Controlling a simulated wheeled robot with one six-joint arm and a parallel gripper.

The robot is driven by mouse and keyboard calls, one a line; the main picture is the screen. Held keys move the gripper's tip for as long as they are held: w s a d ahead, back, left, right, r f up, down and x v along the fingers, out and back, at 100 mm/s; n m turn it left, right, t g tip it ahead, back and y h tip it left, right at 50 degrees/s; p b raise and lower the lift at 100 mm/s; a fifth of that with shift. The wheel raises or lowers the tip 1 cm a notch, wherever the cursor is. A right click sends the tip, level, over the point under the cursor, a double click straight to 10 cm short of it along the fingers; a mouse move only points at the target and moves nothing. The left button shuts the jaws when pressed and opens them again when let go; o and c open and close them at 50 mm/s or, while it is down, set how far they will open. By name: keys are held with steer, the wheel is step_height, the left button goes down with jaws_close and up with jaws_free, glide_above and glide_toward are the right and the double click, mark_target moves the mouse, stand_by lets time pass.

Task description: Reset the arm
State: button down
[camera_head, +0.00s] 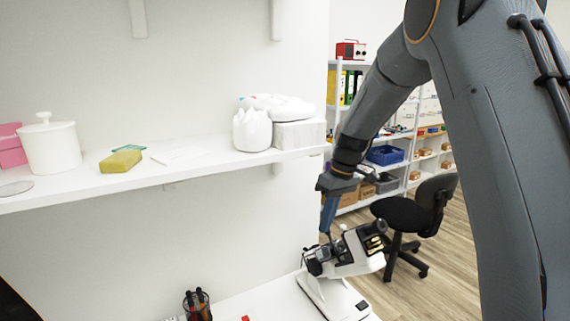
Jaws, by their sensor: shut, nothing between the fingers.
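My arm (375,100) comes in from the right side and reaches down toward the middle of the view. My gripper (328,222) is at its lower end, pointing down, shut and empty. It is just above a white and black optical instrument (350,255) on the white table. I cannot tell whether the fingertips touch the instrument.
The table (240,302) also holds a pen cup (198,306). A wall shelf (215,162) carries a white canister (50,148), a yellow sponge (121,161) and white bags (252,130). A black chair (408,212) and storage racks (338,110) stand behind.

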steer(key=s+d+f+m+t+h, duration=0.15)
steer(key=s+d+m, duration=0.25)
steer(key=s, duration=0.9)
steer(key=s+d+m+t+h, duration=0.15)
steer(key=s+d+m, duration=0.25)
steer(key=s, duration=0.8)
step_height(320, 180, down, 11)
steer(key=g+b, duration=0.1)
steer(key=b, duration=0.9)
steer(key=shift+w+f, duration=0.15)
steer(key=shift+w, duration=0.1)
